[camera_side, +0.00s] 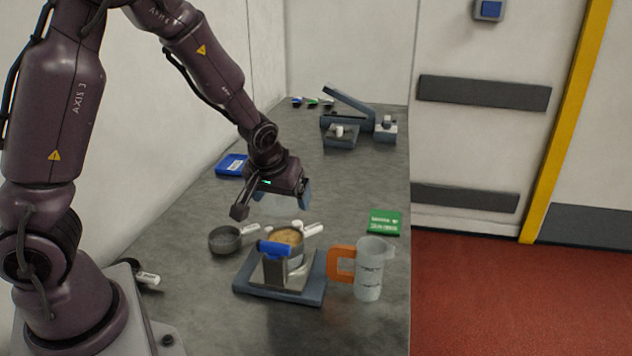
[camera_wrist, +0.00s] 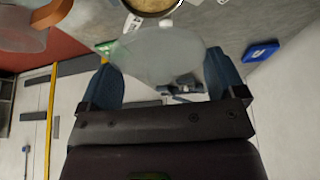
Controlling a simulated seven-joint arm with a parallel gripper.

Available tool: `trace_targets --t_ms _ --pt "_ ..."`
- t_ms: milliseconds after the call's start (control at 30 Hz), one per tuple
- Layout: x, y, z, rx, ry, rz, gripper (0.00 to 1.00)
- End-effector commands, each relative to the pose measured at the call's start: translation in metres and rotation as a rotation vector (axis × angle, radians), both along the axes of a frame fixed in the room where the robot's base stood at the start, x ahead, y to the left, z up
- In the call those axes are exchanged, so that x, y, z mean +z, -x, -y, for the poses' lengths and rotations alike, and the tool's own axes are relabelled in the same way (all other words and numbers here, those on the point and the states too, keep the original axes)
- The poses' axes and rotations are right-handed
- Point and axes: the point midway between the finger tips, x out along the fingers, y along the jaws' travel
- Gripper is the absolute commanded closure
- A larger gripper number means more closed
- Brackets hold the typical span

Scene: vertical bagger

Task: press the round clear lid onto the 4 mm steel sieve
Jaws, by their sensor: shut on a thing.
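My gripper (camera_side: 292,205) is above the bench, higher than a round steel vessel (camera_side: 300,254) with tan contents. In the wrist view my gripper (camera_wrist: 163,85) has its blue fingers shut on the round clear lid (camera_wrist: 160,48), a translucent disc. I cannot make out the lid clearly in the side view. The vessel, likely the sieve, sits on a grey stand behind a blue-topped post; its rim shows at the top of the wrist view (camera_wrist: 150,14), apart from the lid. A second dark round pan (camera_side: 224,240) stands to its left. The handle labels are too small to read.
A clear jug (camera_side: 369,270) with an orange handle stands just right of the stand (camera_side: 280,292). A green box (camera_side: 384,222) lies behind the jug. A blue box (camera_side: 231,165) lies by the wall, and a grey hinged device (camera_side: 345,118) stands at the back.

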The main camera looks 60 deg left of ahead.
Motion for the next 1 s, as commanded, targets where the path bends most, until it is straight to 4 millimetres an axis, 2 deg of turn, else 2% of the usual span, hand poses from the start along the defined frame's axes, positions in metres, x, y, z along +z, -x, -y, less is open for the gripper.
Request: trace_targets --t_ms 267,700,1000 --pt "-0.013 -0.003 0.000 0.026 -0.002 0.000 0.34" --pt "-0.059 -0.003 0.000 0.025 -0.001 0.000 0.34" --pt "-0.069 -0.003 0.001 0.023 -0.001 0.002 0.34"
